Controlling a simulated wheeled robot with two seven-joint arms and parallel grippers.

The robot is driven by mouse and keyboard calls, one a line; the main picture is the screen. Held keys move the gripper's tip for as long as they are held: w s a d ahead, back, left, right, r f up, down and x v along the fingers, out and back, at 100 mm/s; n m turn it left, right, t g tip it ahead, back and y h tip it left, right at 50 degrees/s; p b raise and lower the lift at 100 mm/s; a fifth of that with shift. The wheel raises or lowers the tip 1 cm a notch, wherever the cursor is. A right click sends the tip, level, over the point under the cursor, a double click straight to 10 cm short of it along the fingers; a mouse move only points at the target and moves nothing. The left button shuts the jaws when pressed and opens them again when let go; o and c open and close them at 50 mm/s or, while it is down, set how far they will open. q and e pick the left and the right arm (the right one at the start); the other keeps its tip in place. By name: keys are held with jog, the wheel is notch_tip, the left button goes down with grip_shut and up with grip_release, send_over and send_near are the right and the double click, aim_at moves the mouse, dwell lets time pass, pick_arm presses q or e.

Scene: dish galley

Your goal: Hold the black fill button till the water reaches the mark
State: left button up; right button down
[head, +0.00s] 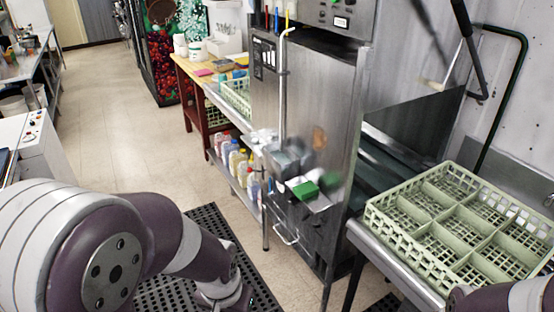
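A steel dish machine (318,110) stands in the middle of the head view. Its control panel (338,14) is cut off by the top edge and carries small buttons and a pale label. I cannot tell which of these is the black fill button. No water and no fill mark can be made out. My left arm comes in at the lower left and bends down to the bottom edge; its gripper fingers do not show. Only a piece of my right arm shows at the lower right corner, and its gripper is out of the picture.
A pale green compartment rack (450,262) sits on the steel counter right of the machine. Several bottles (238,165) stand on a low shelf to its left. A green sponge-like block (305,190) lies at the machine's front. Black perforated matting (215,222) covers the floor before it.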

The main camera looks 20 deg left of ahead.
pick_arm(q)
grip_shut()
dwell(1.8)
